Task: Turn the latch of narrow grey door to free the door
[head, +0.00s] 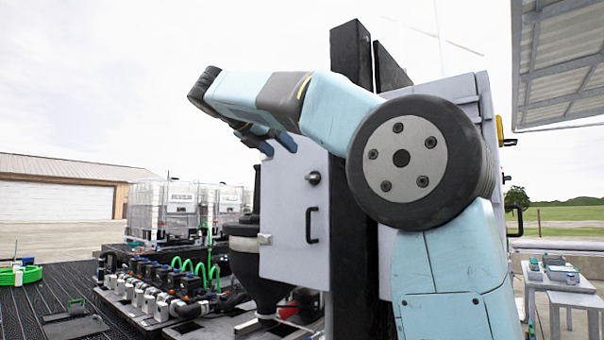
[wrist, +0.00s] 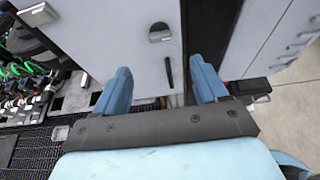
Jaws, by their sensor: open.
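The narrow grey door (head: 285,200) is in the middle of the head view, flat against its cabinet as far as I can tell. Its latch (head: 314,178), a small dark fitting, sits near the right edge, above a black bar handle (head: 311,225). In the wrist view the door (wrist: 110,35) fills the upper left; the latch (wrist: 159,33) shows a pale bar, with the handle (wrist: 169,72) nearby. My gripper (wrist: 160,66) is open and empty, its blue fingers apart. In the head view my gripper (head: 279,148) is near the door's upper part, above the latch; contact is unclear.
A black post (head: 352,200) stands right of the door, with another grey cabinet (head: 468,90) beyond it. A black hopper (head: 255,265), a valve manifold (head: 165,295) with green hoses, and white totes (head: 170,208) are at left. A small table (head: 560,285) stands at right.

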